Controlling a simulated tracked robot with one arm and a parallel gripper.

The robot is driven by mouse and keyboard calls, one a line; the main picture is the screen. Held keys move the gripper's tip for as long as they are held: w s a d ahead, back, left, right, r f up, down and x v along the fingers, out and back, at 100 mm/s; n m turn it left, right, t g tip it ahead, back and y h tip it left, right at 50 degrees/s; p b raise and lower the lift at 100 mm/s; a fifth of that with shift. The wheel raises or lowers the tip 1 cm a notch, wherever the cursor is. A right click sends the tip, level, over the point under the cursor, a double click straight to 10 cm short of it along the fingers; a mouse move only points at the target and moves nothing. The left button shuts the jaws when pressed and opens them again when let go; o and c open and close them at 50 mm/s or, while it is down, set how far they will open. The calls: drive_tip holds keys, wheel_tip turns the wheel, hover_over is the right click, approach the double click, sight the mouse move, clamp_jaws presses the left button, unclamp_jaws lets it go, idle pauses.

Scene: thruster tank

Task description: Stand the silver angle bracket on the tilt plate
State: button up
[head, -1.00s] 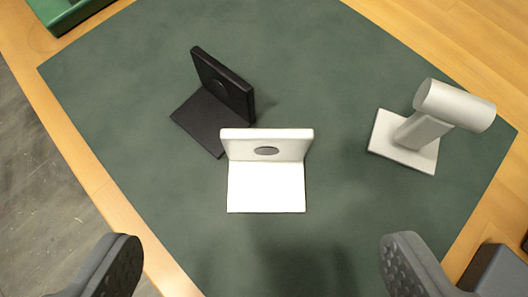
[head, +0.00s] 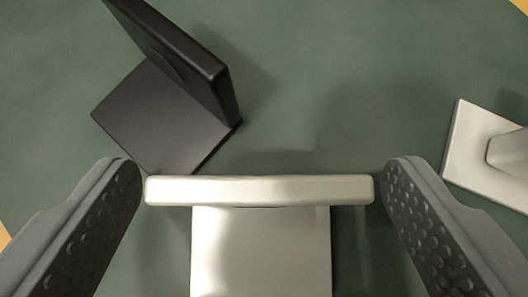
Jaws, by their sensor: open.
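The silver angle bracket (head: 260,250) stands on the green mat at the lower middle of the head view. Its upright plate (head: 258,190) runs left to right and its foot plate reaches toward the bottom edge. My gripper (head: 260,185) is open, with one finger at each end of the upright plate. The left fingertip is very close to the plate's left end; a small gap shows at the right. I cannot tell whether either finger touches. I see no tilt plate that I can make out in this view.
A black angle bracket (head: 165,115) stands just beyond the left finger. A silver piece with a flat square base (head: 470,150) stands at the right, partly cut off. The green mat (head: 330,70) is clear at the upper middle.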

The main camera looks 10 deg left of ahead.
drive_tip(key=c, duration=1.2)
drive_tip(key=shift+o, duration=0.2)
